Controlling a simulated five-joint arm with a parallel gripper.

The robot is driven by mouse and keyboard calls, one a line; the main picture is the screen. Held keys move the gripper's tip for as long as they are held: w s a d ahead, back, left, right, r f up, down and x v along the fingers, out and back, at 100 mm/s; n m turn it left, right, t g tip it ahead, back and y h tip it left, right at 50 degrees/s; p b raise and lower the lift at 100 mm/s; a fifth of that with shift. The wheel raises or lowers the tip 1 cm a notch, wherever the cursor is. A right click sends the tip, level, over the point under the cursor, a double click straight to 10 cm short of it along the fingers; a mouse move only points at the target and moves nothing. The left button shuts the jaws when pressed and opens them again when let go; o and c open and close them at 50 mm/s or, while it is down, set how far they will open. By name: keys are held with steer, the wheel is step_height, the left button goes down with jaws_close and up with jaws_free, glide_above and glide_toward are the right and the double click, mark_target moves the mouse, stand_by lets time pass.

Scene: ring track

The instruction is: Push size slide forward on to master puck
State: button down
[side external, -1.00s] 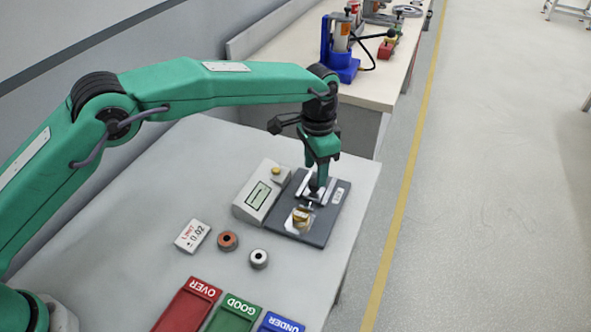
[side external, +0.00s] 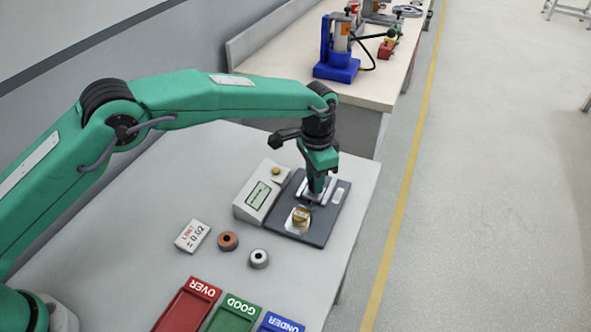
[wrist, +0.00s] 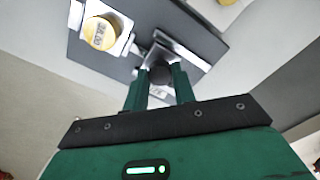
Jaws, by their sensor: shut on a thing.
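The gauge's dark base plate (side external: 322,232) lies on the bench. The gold master puck (side external: 301,213) sits on a pale silver seat near its front end; it also shows at upper left in the wrist view (wrist: 101,33). My gripper (side external: 316,197) is low over the plate, just behind the puck. In the wrist view my gripper (wrist: 161,78) is shut on the dark knob of the size slide (wrist: 165,47). The slide's silver front points towards the puck. I cannot tell whether it touches the puck, as a side view of the contact is unclear.
A readout box (side external: 258,195) with a yellow button stands left of the plate. A limit card (side external: 192,236), a copper ring (side external: 228,240) and a grey ring (side external: 259,258) lie in front. Red (side external: 188,305), green (side external: 233,314) and blue (side external: 281,323) trays lie nearest the camera.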

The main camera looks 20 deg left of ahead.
mark_target(311, 199)
steer(key=shift+s, duration=1.1)
steer(key=c, duration=1.1)
jaws_free()
steer(key=shift+c, duration=0.2)
step_height(311, 199, up, 8)
